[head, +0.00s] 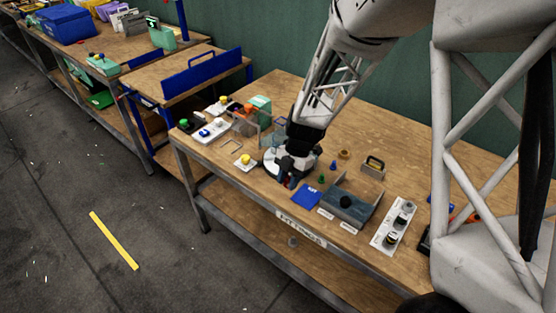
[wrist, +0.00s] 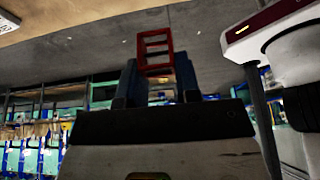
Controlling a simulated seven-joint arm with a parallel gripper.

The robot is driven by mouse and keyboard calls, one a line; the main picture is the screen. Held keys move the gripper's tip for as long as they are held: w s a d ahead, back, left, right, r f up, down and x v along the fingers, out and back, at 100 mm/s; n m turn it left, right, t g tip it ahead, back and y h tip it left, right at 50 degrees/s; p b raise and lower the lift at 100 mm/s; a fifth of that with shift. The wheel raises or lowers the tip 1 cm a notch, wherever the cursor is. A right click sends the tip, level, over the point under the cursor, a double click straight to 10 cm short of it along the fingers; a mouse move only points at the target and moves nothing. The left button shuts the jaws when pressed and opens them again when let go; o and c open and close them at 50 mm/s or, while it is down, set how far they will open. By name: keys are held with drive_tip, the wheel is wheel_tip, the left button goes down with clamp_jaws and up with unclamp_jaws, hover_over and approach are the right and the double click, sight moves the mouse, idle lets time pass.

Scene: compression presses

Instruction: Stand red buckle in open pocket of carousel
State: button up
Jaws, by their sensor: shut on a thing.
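The red buckle (wrist: 156,48) is a small ladder-like frame in the wrist view. My gripper (wrist: 158,78) is shut on its lower end, and the buckle stands out beyond the two dark fingers. In the head view my gripper (head: 288,183) points down near the front edge of the table. The buckle is too small and dark to make out surely there. A pale round base (head: 271,167), which looks like the carousel, lies just left of my gripper and is partly hidden by it. Its pockets cannot be made out.
A blue mat (head: 306,196) and a grey open tray (head: 352,203) lie to the right. A white panel with dark knobs (head: 393,228) is farther right. A yellow button box (head: 245,162) and a white switch panel (head: 207,132) stand left. Clear wood (head: 400,145) lies behind.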

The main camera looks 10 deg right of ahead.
drive_tip(key=w, duration=0.4)
drive_tip(key=w+a+f, duration=0.1)
drive_tip(key=w, duration=0.4)
drive_tip(key=w+a, duration=0.1)
drive_tip(key=w, duration=0.3)
drive_tip(key=shift+w+f, duration=0.2)
drive_tip(key=shift+w, duration=0.1)
drive_tip(key=shift+f, duration=1.75)
drive_tip(key=shift+f, duration=0.1)
drive_tip(key=o, duration=0.9)
drive_tip(key=v, duration=1.2)
drive_tip(key=shift+s, duration=0.1)
